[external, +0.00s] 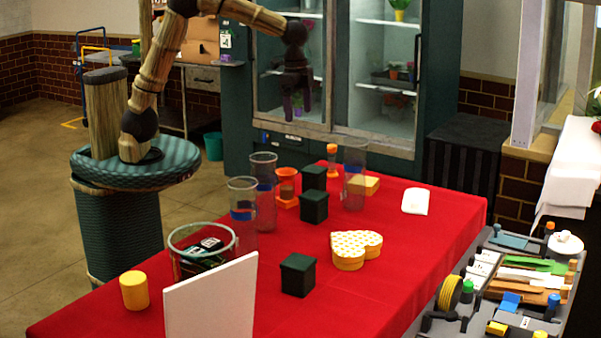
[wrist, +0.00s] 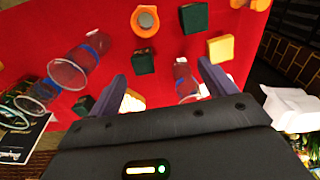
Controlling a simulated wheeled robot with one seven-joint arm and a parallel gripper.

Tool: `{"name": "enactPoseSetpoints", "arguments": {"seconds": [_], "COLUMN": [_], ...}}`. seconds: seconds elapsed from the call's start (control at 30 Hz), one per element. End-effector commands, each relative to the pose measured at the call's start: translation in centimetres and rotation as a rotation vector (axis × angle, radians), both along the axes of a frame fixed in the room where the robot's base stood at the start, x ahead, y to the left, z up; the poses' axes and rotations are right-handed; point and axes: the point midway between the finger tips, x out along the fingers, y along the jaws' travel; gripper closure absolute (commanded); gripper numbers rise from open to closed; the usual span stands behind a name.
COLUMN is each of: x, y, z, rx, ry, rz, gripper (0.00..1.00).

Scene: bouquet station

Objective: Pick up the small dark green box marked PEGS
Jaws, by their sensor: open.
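Three dark green boxes with lids stand on the red table in the external view: one at the back (external: 313,178), one in the middle (external: 314,207) and one nearer the front (external: 298,275). No PEGS marking is legible, so I cannot tell which box bears it. Dark green boxes also show in the wrist view, one at the top (wrist: 194,18), one left of centre (wrist: 143,62) and a smaller one at lower left (wrist: 83,105). My gripper (external: 298,106) is open and empty, raised well above the table's far end, fingers pointing down.
Clear cylinders (external: 242,205), an orange holder (external: 286,185) and a tall clear vase (external: 355,180) stand close to the back boxes. A yellow heart-shaped box (external: 350,257) and a white panel (external: 212,302) flank the front box. The table's right side (external: 420,265) is mostly clear.

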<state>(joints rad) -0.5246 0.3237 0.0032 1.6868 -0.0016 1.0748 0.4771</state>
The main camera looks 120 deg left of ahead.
Motion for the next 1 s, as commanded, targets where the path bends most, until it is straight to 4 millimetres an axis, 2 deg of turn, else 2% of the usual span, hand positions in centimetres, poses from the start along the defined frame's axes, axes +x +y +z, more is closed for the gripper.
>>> {"name": "enactPoseSetpoints", "arguments": {"seconds": [0.03, 0.2, 0.47, 0.7, 0.8, 1.0], "x": [0.1, -0.1, -0.7, -0.7, -0.7, -0.7], "y": [1.6, 5.5, 9.8, 9.8, 9.8, 9.8], "z": [-0.1, -0.8, -1.8, -6.0, -6.7, -6.8], "rx": [-0.004, -0.015, -0.029, -0.031, -0.029, -0.028], "ry": [0.009, 0.03, 0.05, 0.052, 0.05, 0.048], "rz": [0.008, 0.013, 0.018, 0.015, 0.015, 0.015], "gripper": [0.16, 0.16, 0.16, 0.16, 0.16, 0.16]}}
